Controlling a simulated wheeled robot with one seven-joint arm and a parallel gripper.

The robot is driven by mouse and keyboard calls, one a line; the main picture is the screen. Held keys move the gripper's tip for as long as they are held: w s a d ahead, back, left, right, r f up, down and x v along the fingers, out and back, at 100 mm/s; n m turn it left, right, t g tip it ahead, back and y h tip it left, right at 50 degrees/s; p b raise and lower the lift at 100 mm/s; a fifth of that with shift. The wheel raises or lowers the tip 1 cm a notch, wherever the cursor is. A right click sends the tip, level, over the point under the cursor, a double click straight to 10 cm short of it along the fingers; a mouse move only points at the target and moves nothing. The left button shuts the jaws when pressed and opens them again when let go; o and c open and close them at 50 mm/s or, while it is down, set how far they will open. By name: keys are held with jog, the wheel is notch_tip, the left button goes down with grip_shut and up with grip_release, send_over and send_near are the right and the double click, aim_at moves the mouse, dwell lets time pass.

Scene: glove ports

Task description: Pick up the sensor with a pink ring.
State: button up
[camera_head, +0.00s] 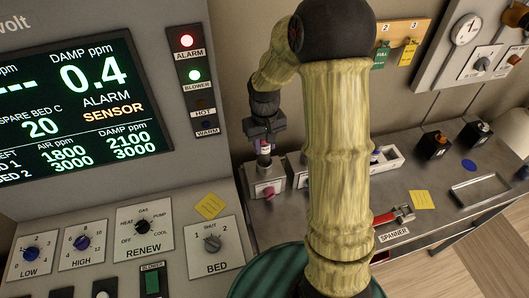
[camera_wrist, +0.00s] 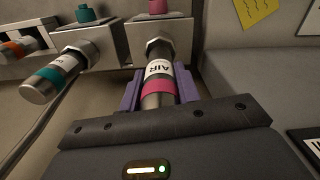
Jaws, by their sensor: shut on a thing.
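The sensor with a pink ring (camera_wrist: 160,88) is a metal cylinder with a white band reading "AIR". In the wrist view it sits between the purple fingers of my gripper (camera_wrist: 158,82), which is shut on it. Its far end meets the hex nut (camera_wrist: 159,48) of a metal port block; I cannot tell whether it is still seated there. In the head view my gripper (camera_head: 264,138) points down over the port block (camera_head: 267,181) with a pink knob, and the sensor (camera_head: 265,148) shows small below the fingers.
In the wrist view a sensor with a teal ring (camera_wrist: 55,77) stands close left, with a cable beside it. An orange-ringed one (camera_wrist: 14,48) is farther left. The control panel (camera_head: 110,225) is left in the head view. A red-handled spanner (camera_head: 395,216) lies on the bench.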

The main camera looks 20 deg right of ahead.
notch_tip(320, 180, up, 6)
jog(key=shift+f+b, duration=0.1)
jog(key=shift+b, duration=0.35)
jog(key=shift+f, duration=0.1)
